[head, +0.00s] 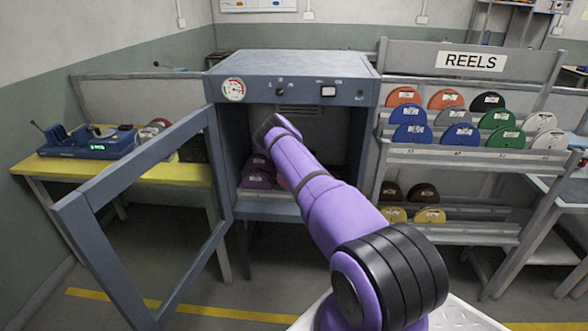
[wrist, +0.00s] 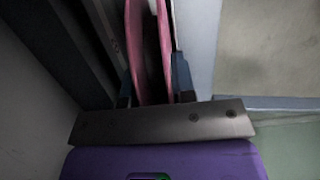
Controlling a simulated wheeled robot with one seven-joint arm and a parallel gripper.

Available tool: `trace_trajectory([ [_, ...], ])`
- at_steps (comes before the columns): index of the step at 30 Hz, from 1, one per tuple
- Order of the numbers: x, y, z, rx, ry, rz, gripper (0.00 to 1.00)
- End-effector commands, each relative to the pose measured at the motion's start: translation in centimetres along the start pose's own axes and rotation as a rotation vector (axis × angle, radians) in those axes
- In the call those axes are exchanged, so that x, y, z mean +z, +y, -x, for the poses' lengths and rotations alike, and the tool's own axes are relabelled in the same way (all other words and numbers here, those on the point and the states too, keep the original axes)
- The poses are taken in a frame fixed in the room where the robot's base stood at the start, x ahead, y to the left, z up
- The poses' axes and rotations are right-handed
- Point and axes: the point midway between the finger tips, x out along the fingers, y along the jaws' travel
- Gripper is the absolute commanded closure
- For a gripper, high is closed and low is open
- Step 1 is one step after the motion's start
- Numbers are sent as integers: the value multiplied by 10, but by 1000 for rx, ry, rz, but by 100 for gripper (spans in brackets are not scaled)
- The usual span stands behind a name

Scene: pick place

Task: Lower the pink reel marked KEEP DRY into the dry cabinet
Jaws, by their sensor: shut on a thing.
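The dry cabinet (head: 221,140) is grey-blue, with a dial on its top panel and its framed door (head: 79,228) swung open to the left. My arm reaches into its opening in the head view. The pink reel (wrist: 152,40) stands on edge between my gripper's fingers (wrist: 153,88) in the wrist view, and the gripper is shut on it. In the head view a small pink patch of the reel (head: 283,183) shows beside my arm, inside the cabinet. Its KEEP DRY marking is not visible. Whether the reel touches the cabinet floor is hidden.
Purple reels (head: 257,180) sit low inside the cabinet on the left. A reel rack (head: 435,155) with several coloured reels stands close on the right. A yellow-topped bench (head: 70,166) with a blue device (head: 90,143) stands behind the open door.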

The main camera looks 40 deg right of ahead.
Motion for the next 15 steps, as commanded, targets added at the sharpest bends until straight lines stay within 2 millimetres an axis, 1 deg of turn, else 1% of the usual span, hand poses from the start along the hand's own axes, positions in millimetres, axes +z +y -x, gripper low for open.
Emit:
trace_trajectory([
  [15,-1,0,-4,0,0,0,100],
])
